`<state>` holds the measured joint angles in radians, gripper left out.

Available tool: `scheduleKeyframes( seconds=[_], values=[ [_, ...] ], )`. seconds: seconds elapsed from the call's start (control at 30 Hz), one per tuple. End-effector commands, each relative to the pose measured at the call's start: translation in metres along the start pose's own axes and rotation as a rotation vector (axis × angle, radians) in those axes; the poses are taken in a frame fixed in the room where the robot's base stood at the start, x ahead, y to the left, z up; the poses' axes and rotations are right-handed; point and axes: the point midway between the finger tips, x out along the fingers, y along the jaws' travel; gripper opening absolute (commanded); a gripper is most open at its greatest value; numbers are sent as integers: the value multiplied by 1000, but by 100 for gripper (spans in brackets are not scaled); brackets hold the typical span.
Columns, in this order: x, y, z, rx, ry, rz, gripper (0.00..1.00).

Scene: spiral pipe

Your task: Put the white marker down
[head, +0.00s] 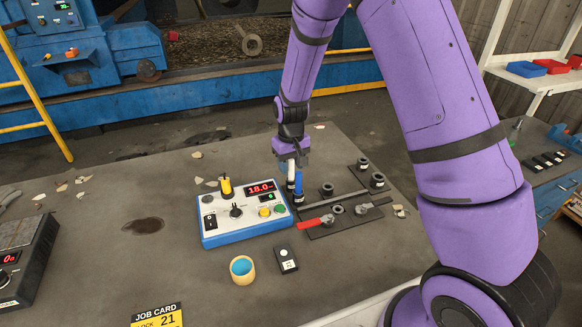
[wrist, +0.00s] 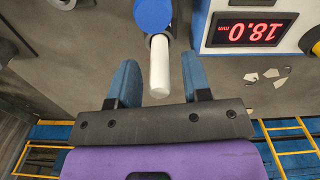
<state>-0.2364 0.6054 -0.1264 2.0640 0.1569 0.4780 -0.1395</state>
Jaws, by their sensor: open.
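The white marker (wrist: 160,62) is a short white cylinder between the two blue fingers of my gripper (wrist: 158,78), with gaps visible on both sides in the wrist view. My gripper is open. In the head view the white marker (head: 291,169) stands roughly upright below my gripper (head: 294,158), by the back right corner of the control box. A blue cylinder (head: 298,182) is right beside it; a round blue part (wrist: 153,14) also shows at the marker's far end in the wrist view.
The blue and white control box (head: 242,228) reads 18.0. A dark plate (head: 325,228) with clamps and black posts lies to its right. A tan cup (head: 242,268) and a small black-and-white device (head: 286,258) stand in front. The table's left middle is mostly clear, with a dark stain (head: 143,226).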

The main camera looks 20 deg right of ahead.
Motion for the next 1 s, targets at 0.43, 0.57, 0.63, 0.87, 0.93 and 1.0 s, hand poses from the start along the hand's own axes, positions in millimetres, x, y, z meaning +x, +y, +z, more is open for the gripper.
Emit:
scheduleKeyframes(
  seconds=[0.43,0.57,0.63,0.87,0.93,1.0],
  values=[
    [-85,0,0,1,3,0,44],
    [-100,0,0,1,1,0,44],
    [-106,0,0,1,2,0,44],
    [-112,0,1,1,1,0,44],
    [-117,1,3,3,7,-2,44],
    [-128,3,8,7,19,-6,44]
  ],
)
